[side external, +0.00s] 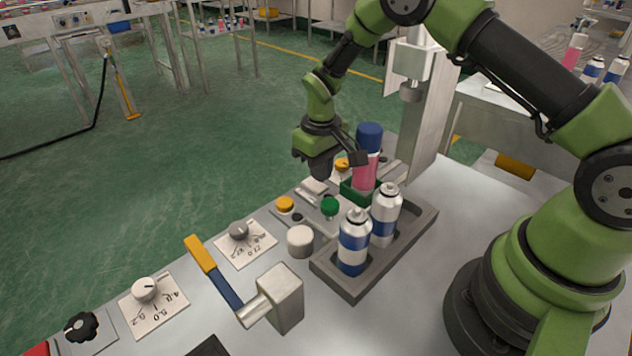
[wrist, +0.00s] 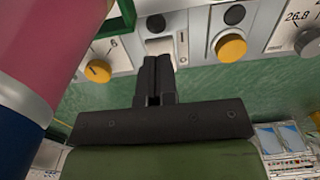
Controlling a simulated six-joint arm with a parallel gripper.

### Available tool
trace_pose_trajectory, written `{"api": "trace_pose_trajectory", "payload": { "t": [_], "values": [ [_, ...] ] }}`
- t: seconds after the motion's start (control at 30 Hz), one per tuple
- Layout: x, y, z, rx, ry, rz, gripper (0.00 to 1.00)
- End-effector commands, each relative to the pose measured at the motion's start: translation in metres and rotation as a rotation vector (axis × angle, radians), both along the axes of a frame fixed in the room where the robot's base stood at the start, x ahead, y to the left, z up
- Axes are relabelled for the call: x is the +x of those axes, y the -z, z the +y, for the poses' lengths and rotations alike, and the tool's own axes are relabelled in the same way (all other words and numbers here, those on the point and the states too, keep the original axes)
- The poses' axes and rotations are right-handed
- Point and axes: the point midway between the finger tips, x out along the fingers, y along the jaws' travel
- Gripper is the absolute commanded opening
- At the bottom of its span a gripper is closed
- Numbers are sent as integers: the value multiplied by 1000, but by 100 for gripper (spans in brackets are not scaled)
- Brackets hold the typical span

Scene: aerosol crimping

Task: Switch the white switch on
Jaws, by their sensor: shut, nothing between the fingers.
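The white switch (side external: 313,187) is a small pale block on the panel, just below my gripper in the side view. In the wrist view, a pale switch plate (wrist: 160,44) lies right beyond my fingertips, partly covered by them. My gripper (side external: 318,170) points down over the panel. Its two fingers are together and empty in the wrist view (wrist: 157,62). I cannot tell whether the fingertips touch the switch, nor which way it is set.
A pink can with a blue cap (side external: 367,150) stands close right of my gripper in a green holder (side external: 350,190). Two silver-blue cans (side external: 354,242) stand in a grey tray (side external: 345,285).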

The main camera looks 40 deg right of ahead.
Motion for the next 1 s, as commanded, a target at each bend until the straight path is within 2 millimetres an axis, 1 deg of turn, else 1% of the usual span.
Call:
{"api": "trace_pose_trajectory", "payload": {
  "t": [0.57, 1.0],
  "values": [
    [0, 0, 0, 0, 0, 0, 0],
    [0, 6, 0, 0, -1, 0, 0]
  ]
}}
